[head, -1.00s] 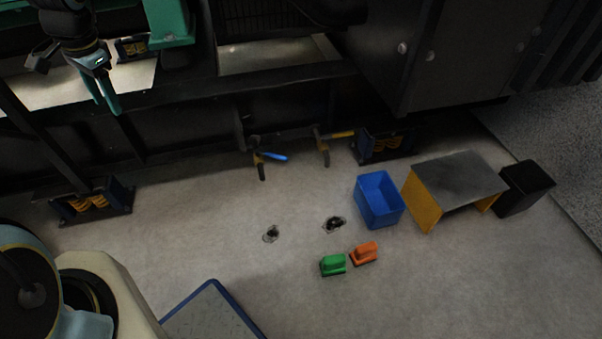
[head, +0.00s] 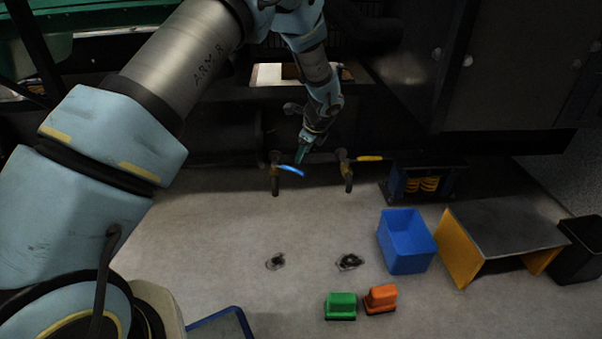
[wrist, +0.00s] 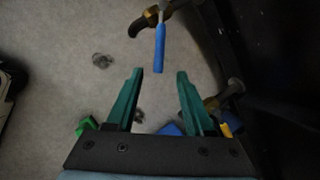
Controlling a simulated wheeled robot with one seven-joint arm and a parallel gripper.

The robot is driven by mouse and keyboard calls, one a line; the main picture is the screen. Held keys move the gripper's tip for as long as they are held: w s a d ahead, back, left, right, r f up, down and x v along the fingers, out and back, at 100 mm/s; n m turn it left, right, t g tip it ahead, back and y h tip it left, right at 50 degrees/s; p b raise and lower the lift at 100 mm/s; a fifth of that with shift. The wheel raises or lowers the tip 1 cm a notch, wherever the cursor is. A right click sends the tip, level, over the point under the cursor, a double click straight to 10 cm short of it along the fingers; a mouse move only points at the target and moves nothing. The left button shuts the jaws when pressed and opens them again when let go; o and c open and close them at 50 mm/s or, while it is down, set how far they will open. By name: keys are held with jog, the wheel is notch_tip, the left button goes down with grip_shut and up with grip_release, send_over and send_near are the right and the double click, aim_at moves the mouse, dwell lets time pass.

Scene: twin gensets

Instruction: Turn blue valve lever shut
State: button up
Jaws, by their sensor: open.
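The blue valve lever (head: 291,170) sits on a brass valve (head: 275,165) low on the dark genset, and points to the right in the head view. In the wrist view the blue lever (wrist: 159,48) hangs above and between my fingertips, with its free end toward me. My gripper (head: 303,152) is open and empty, close to the lever's free end. In the wrist view its green fingers (wrist: 159,75) are spread on either side of the lever's line.
A second valve with a yellow lever (head: 369,158) stands to the right. A blue bin (head: 407,241), a small grey-topped table (head: 505,232) and a black bin (head: 584,250) stand on the right. Green (head: 340,306) and orange (head: 380,298) blocks and two dark floor patches lie in front.

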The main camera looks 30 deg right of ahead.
aim_at(296, 169)
jog(key=b+x, duration=0.2)
jog(key=x, duration=0.7)
grip_shut()
dwell(1.2)
